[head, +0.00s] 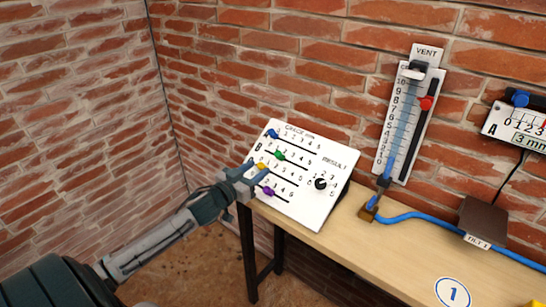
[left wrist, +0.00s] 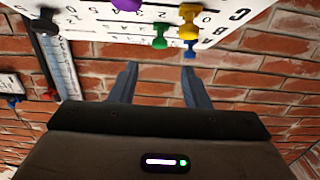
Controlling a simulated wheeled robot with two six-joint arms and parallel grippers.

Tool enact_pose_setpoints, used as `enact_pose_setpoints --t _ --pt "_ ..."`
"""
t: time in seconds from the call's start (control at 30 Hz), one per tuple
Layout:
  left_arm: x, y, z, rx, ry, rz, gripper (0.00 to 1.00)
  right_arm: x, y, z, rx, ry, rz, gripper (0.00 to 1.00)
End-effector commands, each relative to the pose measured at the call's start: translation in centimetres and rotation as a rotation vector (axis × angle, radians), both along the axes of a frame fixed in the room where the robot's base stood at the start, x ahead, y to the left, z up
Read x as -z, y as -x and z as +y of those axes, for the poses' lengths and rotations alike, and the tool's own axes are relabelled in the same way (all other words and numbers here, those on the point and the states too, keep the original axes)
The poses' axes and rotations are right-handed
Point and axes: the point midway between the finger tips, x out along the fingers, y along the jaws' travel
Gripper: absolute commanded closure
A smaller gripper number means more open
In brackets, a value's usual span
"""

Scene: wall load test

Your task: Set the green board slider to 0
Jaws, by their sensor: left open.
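The white board (head: 318,215) stands tilted at the left end of the table. Its green slider (head: 279,155) sits near the left part of its row; its exact mark is too small to read. The blue slider (head: 273,134) is above it, the yellow slider (head: 262,167) and purple slider (head: 269,191) below. My left gripper (head: 257,178) is open at the board's lower left, by the yellow and purple sliders. In the left wrist view, the green knob (left wrist: 160,38) and yellow knob (left wrist: 189,30) show beyond the empty, spread fingers (left wrist: 158,84). My right gripper is not in view.
A black dial (head: 321,184) is on the board's right side. The wooden table (head: 345,245) has a blue hose (head: 425,217) and a dark box (head: 484,219). Open floor lies left of the table.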

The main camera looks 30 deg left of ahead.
Motion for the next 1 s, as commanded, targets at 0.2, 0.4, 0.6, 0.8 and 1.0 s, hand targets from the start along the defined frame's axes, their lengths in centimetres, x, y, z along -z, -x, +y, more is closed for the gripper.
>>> enact_pose_setpoints --t 0.2,0.4,0.6,0.8,1.0 --pt "0.1 -1.8 -0.1 -0.003 0.004 -0.004 0.57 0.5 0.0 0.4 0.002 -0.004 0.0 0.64" --pt "0.1 -3.7 -0.4 0.0 0.006 -0.004 0.57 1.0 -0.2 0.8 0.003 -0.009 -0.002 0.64" --pt "0.1 -6.0 -0.5 0.001 0.005 -0.003 0.57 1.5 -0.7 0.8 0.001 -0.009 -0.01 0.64" --pt "0.1 -8.0 -0.7 0.0 0.003 -0.001 0.57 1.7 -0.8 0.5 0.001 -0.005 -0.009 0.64" --pt "0.0 -8.6 -0.7 0.002 0.001 -0.001 0.57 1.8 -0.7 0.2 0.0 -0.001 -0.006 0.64"
